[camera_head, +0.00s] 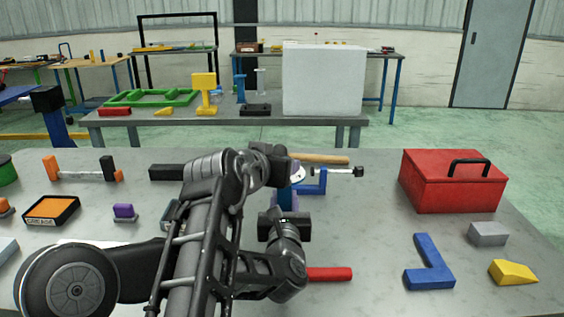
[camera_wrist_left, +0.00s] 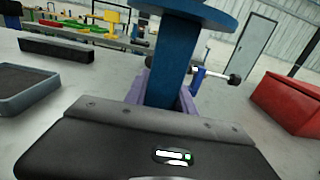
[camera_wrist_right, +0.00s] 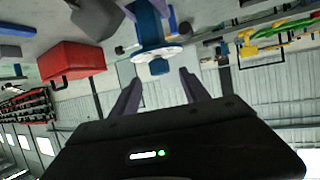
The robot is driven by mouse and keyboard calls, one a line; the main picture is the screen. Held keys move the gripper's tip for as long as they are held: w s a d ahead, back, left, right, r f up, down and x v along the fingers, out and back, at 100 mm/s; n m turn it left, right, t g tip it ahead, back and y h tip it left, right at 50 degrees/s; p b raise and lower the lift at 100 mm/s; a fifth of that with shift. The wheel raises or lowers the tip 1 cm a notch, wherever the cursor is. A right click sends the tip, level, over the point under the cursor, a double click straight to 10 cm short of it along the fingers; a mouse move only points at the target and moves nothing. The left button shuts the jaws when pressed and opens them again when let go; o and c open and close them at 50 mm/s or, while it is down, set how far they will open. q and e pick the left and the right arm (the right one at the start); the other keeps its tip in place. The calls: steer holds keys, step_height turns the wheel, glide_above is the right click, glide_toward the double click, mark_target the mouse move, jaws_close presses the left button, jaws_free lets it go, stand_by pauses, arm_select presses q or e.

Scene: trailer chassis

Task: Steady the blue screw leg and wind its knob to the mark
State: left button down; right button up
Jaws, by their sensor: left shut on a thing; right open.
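The blue screw leg (camera_wrist_left: 174,62) stands upright on the table; in the head view my arms largely hide it. My left gripper (camera_wrist_left: 168,88) is shut on its post, with a purple finger on each side. A blue disc (camera_wrist_left: 190,9) tops the post in the left wrist view. In the right wrist view, which is upside down, the leg carries a white disc (camera_wrist_right: 158,53) and a small blue knob (camera_wrist_right: 158,67). My right gripper (camera_wrist_right: 160,78) is open, its fingers either side of the knob in the picture; contact cannot be told. The mark cannot be made out.
A red toolbox (camera_head: 452,183) stands to the right. A blue L-shaped block (camera_head: 428,263), a grey block (camera_head: 488,233) and a yellow wedge (camera_head: 512,272) lie at front right. A red bar (camera_head: 330,274) lies close to my arm.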

steer(key=shift+v, duration=0.75)
steer(key=s+d+r+n+g+y, duration=0.2)
steer(key=s+d+r+n+y, duration=0.1)
steer(key=d+r+n+y, duration=0.75)
steer(key=w+d+f+n+g+y, duration=0.1)
steer(key=w+f+n+g+y, duration=0.2)
steer(key=f, duration=0.4)
steer(key=w+d+f+n+g+y, duration=0.2)
steer(key=w+f+n+y, duration=0.1)
steer(key=f+n+y, duration=0.2)
steer(key=f+y, duration=0.2)
steer(key=y, duration=0.1)
steer(key=shift+g, duration=0.4)
